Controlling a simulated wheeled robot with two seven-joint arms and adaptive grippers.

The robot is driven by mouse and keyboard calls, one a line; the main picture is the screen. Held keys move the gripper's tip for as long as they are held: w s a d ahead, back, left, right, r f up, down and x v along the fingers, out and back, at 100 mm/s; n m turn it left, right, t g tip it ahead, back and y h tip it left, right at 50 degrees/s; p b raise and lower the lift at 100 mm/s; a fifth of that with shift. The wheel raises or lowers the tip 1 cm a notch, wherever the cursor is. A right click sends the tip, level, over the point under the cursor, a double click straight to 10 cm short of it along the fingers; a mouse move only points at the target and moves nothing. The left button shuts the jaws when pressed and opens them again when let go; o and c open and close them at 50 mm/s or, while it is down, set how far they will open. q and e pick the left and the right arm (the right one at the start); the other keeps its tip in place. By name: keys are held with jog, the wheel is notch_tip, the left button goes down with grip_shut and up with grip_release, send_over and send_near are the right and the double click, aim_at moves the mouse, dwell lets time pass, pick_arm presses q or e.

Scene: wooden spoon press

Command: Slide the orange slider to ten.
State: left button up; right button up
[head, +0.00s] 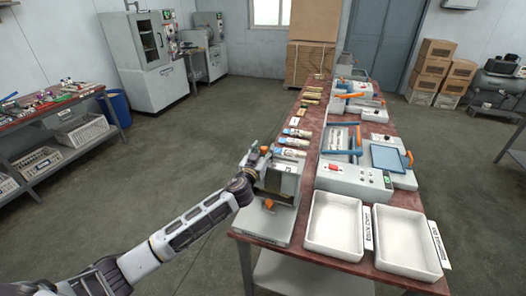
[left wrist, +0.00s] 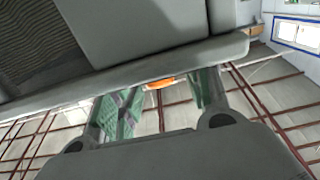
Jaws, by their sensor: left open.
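A grey press machine (head: 262,222) stands at the near left end of the red-brown table. An orange part (head: 269,204) shows low on its front, and another small orange part (head: 264,149) shows at its top; I cannot tell which is the slider. My left gripper (head: 258,168) is at the machine's upper left side, partly merged with it in view. In the left wrist view, the open left gripper (left wrist: 160,95) has an orange piece (left wrist: 160,84) between and beyond its fingers, under a grey edge. Contact cannot be told. The scale and the number ten are not readable. My right gripper is not in view.
Two white trays (head: 334,248) with labels stand right of the machine. A grey machine with a red handle (head: 353,180) stands behind them. Rolled packs (head: 294,142) lie along the table's left edge. The floor (head: 190,140) left of the table is clear.

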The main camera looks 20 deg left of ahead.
pick_arm(q)
grip_shut()
dwell(0.4)
jog(key=shift+d, duration=0.1)
